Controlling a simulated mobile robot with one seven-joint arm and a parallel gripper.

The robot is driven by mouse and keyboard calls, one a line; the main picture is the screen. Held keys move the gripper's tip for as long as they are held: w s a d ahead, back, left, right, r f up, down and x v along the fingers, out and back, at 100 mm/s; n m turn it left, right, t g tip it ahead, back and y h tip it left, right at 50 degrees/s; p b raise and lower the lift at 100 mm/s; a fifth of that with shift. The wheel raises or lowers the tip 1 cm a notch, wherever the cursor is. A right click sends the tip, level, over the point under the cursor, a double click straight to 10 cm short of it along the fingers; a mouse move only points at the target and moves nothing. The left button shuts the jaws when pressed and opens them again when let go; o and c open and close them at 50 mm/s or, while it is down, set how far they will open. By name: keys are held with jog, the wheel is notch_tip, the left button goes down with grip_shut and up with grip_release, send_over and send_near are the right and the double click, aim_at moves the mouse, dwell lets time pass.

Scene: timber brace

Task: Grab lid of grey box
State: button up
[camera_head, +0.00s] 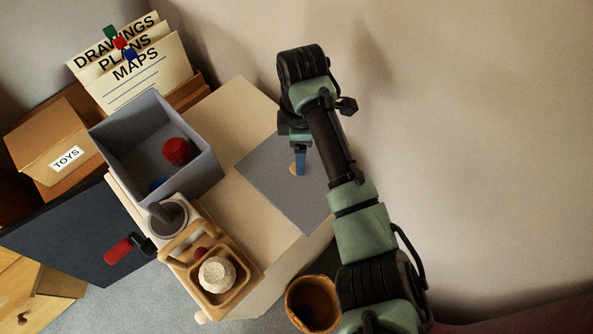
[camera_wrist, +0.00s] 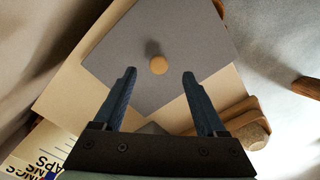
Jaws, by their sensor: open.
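The grey box (camera_head: 137,158) stands open at the left of the beige surface, with a red object and a blue object inside. Its flat grey lid (camera_head: 268,186) lies apart on the beige surface to the right of the box. A small round wooden knob (camera_wrist: 158,65) sits at the middle of the lid (camera_wrist: 190,30). My gripper (camera_head: 298,172) is over the lid at the knob. In the wrist view my gripper (camera_wrist: 160,80) is open, with one blue finger on each side of the knob and nothing between the tips. In the head view the fingers partly hide the knob.
A wooden carrier (camera_head: 237,272) with a pale round object stands in front of the box. A TOYS carton (camera_head: 50,142) and labelled folders (camera_head: 140,65) are at the left. A brown bin (camera_head: 312,302) is below the surface. A plain wall is at the right.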

jog(key=f, duration=0.5)
jog(key=shift+a+f, duration=0.35)
jog(key=shift+f, duration=0.05)
jog(key=shift+w, duration=0.1)
grip_shut()
dwell(1.0)
